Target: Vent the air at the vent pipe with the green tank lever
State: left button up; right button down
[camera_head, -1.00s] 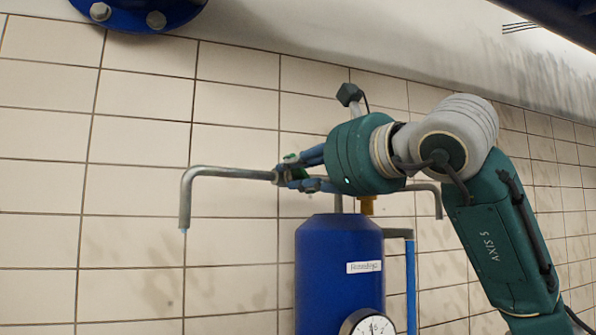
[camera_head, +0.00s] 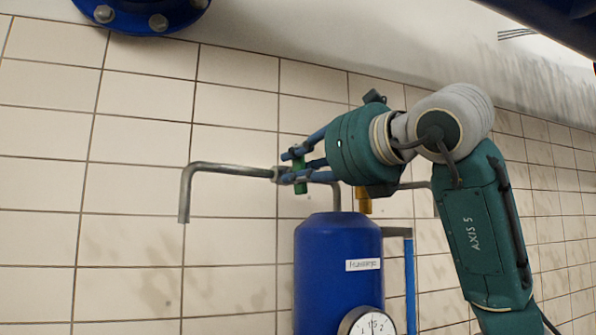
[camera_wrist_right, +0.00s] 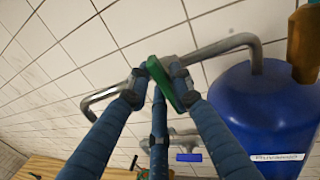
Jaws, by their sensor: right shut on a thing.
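The green lever (camera_head: 300,184) sits at the valve on the grey vent pipe (camera_head: 225,169), above the blue tank (camera_head: 330,285). It stands roughly upright in the head view, crossing the pipe. My right gripper (camera_head: 288,166) is shut on the lever, its blue fingers partly covering the valve. In the right wrist view the lever (camera_wrist_right: 165,84) lies between the fingertips (camera_wrist_right: 156,84). The vent pipe runs left from the valve and bends down to an open end, where no flow shows. My left gripper is not in view.
A round gauge (camera_head: 368,324) and a white label (camera_head: 363,265) are on the tank's front. A brass fitting (camera_head: 364,203) stands on top, with a thin grey-blue pipe (camera_head: 410,275) beside the tank. The tiled wall is close behind; left of the pipe is free room.

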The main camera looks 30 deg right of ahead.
jog(key=shift+s+d+r+m, duration=0.15)
jog(key=shift+r+m, duration=0.15)
jog(key=shift+m, duration=0.3)
jog(key=c, duration=1.7)
grip_release()
jog(key=shift+o, duration=0.2)
jog(key=shift+f, duration=0.1)
jog(key=s, duration=1.2)
jog(key=shift+d, duration=0.2)
